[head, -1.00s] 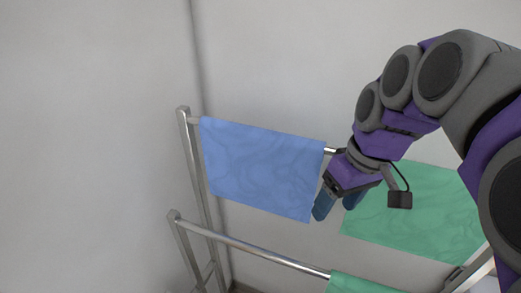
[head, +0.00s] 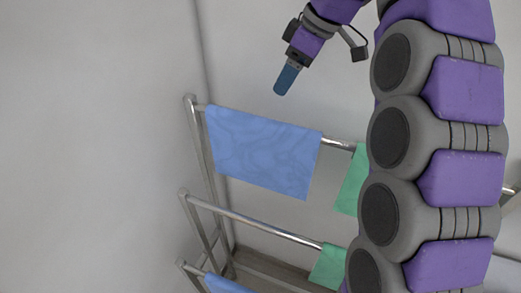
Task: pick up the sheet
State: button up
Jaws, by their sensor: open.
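A blue sheet (head: 262,150) hangs over the left part of the top rail of a metal drying rack. A green sheet (head: 350,180) hangs to its right on the same rail, mostly hidden behind my arm. Another green sheet (head: 328,265) hangs on the lower rail, partly hidden, and a blue one (head: 226,285) shows at the bottom edge. My gripper (head: 286,80) is open and empty. It appears above the blue sheet in the picture, pointing down and left, apart from it. Only one finger shows clearly.
The rack's metal post (head: 200,150) stands at the left near the wall corner. A bare stretch of the lower rail (head: 255,228) runs across the middle. The walls behind and left are plain. My arm covers the right side.

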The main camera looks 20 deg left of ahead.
jog(key=b, duration=0.7)
send_near(261, 128)
jog(key=w+f, duration=0.1)
jog(key=w+a+f, duration=0.1)
jog(key=shift+w, duration=0.25)
jog(key=shift+p+x, duration=0.3)
jog(key=shift+x, duration=2)
jog(key=shift+s+x, duration=0.1)
jog(key=shift+x, duration=0.9)
jog(key=shift+s+x, duration=0.15)
jog(key=shift+x, duration=0.9)
jog(key=shift+w+a+f+p, duration=0.1)
jog(key=shift+f+p, duration=0.2)
jog(key=shift+f, duration=0.25)
grip_shut()
